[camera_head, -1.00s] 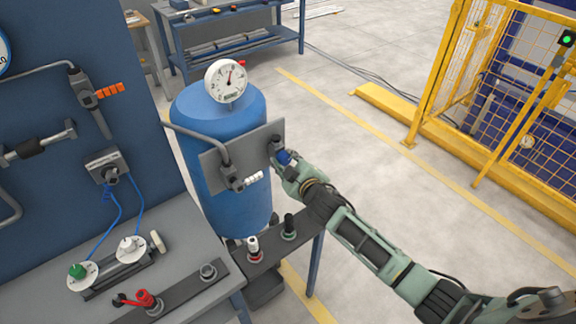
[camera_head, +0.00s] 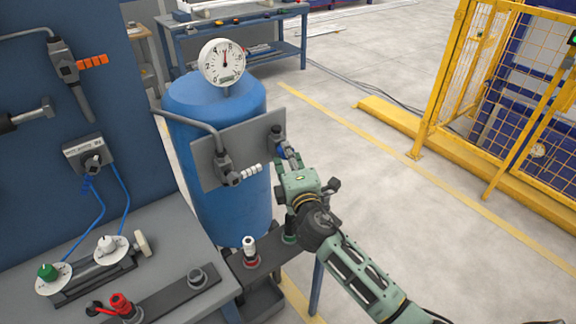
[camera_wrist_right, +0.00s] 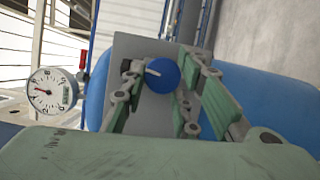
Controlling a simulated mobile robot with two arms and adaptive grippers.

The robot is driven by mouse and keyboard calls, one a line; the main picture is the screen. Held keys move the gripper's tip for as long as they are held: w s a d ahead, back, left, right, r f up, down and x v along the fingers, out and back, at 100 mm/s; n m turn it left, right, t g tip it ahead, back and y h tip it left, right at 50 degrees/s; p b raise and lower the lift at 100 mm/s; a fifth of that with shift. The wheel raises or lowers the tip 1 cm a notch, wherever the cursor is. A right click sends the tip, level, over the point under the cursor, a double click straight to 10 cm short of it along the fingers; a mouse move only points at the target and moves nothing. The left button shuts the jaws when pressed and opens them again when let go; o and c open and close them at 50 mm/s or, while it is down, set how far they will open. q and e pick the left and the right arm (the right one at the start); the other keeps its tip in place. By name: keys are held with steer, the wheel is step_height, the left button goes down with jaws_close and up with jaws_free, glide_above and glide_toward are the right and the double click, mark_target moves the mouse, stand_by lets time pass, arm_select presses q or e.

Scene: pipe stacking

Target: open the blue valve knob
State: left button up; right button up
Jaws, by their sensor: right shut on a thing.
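The blue valve knob (camera_wrist_right: 163,75) with a white pointer line is on a grey plate in the right wrist view. In the head view a small part of the knob (camera_head: 281,153) shows at the right of the grey plate (camera_head: 240,140), in front of the blue tank (camera_head: 215,105). My right gripper (camera_head: 287,156) is shut on the knob. In the right wrist view its green fingers (camera_wrist_right: 157,90) lie on either side of the knob. My left gripper is not in view.
A pressure gauge (camera_head: 222,62) tops the tank. A bench with green and red knobs (camera_head: 122,305) is at lower left.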

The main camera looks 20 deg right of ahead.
steer(key=shift+w+r+n+t+b, duration=0.1)
steer(key=shift+r+n+t+b, duration=0.15)
steer(key=shift+n+b, duration=0.3)
steer(key=shift+r+n+t+b, duration=0.15)
steer(key=shift+n+t+b, duration=0.2)
steer(key=shift+n+b, duration=0.2)
steer(key=o, duration=1)
steer(key=shift+f, duration=0.2)
